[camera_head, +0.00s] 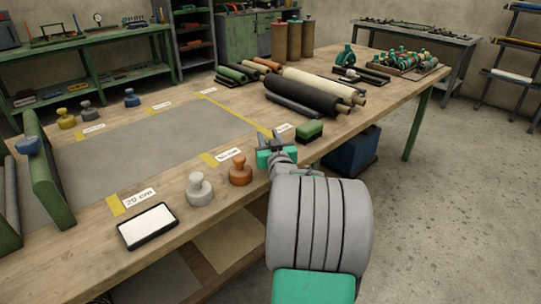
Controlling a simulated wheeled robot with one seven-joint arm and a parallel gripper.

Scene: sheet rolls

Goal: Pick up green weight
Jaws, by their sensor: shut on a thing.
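An orange weight (240,171) and a pale grey weight (200,189) stand close on the left. Dark and cream rolls (322,87) lie behind. The grey sheet area (150,140) is bare.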

